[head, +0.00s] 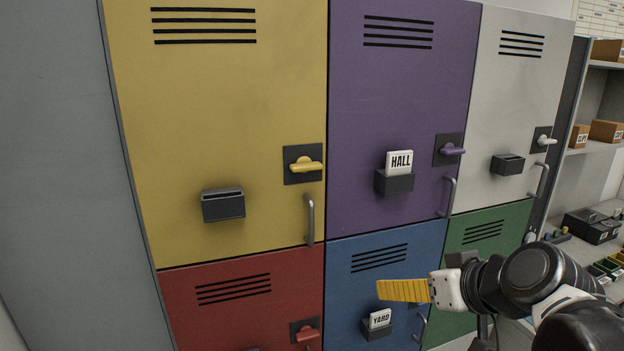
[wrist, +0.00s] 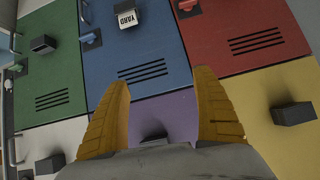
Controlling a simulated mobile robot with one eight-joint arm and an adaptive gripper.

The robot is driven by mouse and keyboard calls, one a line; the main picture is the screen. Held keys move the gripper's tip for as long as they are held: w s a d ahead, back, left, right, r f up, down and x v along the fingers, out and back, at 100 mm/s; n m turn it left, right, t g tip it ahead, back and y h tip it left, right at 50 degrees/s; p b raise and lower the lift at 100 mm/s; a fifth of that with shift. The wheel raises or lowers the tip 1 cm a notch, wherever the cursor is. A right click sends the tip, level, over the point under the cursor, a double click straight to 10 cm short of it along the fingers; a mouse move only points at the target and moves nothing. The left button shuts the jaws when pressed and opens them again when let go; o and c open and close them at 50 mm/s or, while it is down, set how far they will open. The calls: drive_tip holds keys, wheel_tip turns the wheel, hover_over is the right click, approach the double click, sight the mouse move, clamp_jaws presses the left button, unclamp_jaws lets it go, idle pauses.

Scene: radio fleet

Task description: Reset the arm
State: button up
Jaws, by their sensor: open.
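My gripper (head: 390,290) has ridged yellow fingers and is in front of the blue locker door (head: 345,285) in the head view. In the wrist view, the gripper (wrist: 160,95) has its two fingers spread wide apart, with nothing between them. Behind them are the purple door and the blue door (wrist: 110,50). My arm reaches in from the lower right of the head view and covers part of the blue and green doors. I cannot tell how far the fingertips are from the doors.
Yellow (head: 220,120), purple (head: 390,110) and white (head: 515,90) doors stand above red (head: 235,315), blue and green (head: 480,245) ones. A HALL card (head: 400,162) and a YARD card (head: 380,318) sit in holders. Handles and latches stick out. Shelves (head: 600,150) with boxes are at right.

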drive_tip(key=s+f+m+g+h+b, duration=0.1)
drive_tip(key=s+f+b, duration=0.2)
drive_tip(key=f+b, duration=0.3)
drive_tip(key=s+f+g+h+b, duration=0.1)
drive_tip(key=s+f+b, duration=0.3)
drive_tip(key=f, duration=1.1)
drive_tip(key=s+d+f+m+h+b, duration=0.1)
drive_tip(key=s+f+b, duration=0.3)
drive_tip(key=f+b, duration=0.5)
wheel_tip(320, 180, down, 2)
drive_tip(key=shift+s+f+m+g, duration=0.1)
drive_tip(key=shift+s+m+g, duration=0.05)
drive_tip(key=shift+m+g, duration=0.2)
drive_tip(key=shift+d, duration=0.1)
